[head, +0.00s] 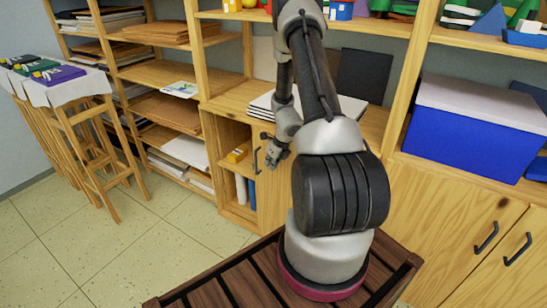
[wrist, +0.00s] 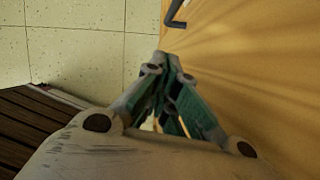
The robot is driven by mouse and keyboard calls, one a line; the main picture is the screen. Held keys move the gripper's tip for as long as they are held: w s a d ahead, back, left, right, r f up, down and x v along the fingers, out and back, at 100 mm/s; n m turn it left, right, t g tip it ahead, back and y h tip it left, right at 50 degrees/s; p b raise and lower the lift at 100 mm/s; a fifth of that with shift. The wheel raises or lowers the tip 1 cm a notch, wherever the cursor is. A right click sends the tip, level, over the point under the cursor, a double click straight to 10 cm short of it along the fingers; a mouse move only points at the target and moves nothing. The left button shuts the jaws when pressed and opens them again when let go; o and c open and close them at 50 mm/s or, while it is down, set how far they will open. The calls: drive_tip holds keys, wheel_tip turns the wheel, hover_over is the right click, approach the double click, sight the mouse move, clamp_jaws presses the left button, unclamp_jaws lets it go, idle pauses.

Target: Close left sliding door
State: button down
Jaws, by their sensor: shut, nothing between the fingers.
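The left sliding door (head: 268,195) is a light wood panel in the low middle cabinet, partly hidden behind my arm. A dark handle (head: 256,160) stands near its left edge. Left of the door the cabinet is open, showing its inside. My gripper (head: 269,160) is shut and empty, just right of the handle in the head view. In the wrist view my gripper (wrist: 170,62) points along the wood face (wrist: 260,60), with the dark handle (wrist: 176,14) beyond its tips. I cannot tell whether the fingers touch the door.
The open compartment holds a yellow box (head: 238,152) and upright rolls (head: 241,190). Open shelves (head: 150,72) stand to the left, with stools (head: 90,135) before them. A blue storage box (head: 470,130) sits above handled doors (head: 485,225) at right. Tiled floor (head: 150,240) is clear at left.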

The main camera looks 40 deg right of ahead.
sight(262, 162)
drive_tip(key=shift+w+a+f, duration=0.15)
drive_tip(key=shift+w+f, duration=0.2)
drive_tip(key=shift+w, duration=0.45)
drive_tip(key=shift+w+a+f, duration=0.2)
drive_tip(key=shift+w+f, duration=0.15)
drive_tip(key=shift+w, duration=0.45)
drive_tip(key=shift+w+a+f, duration=0.15)
drive_tip(key=shift+w+f, duration=0.2)
drive_tip(key=shift+w, duration=0.45)
